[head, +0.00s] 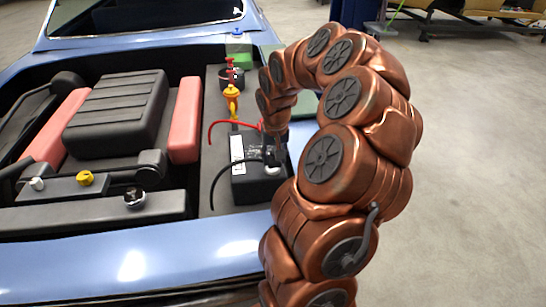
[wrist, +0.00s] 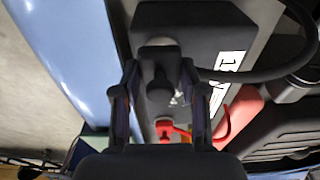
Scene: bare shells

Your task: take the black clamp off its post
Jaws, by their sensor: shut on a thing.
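My gripper (wrist: 158,72) is shut on the black clamp (wrist: 161,58), with one finger on each side of it, over the battery (wrist: 200,28). A black cable (wrist: 262,74) runs from the clamp to the right. A pale metal post (wrist: 160,42) shows just past the clamp's edge; I cannot tell whether the clamp still sits around it. In the head view my gripper (head: 277,150) reaches down onto the battery (head: 240,185), and the post (head: 272,170) shows on the near right of its top. The arm and fingers hide most of the clamp there.
A red clamp (wrist: 165,128) with a red cable (head: 218,124) is at the battery's other end. The black engine cover (head: 115,110) is left; the blue fender (head: 300,135) is close on the right.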

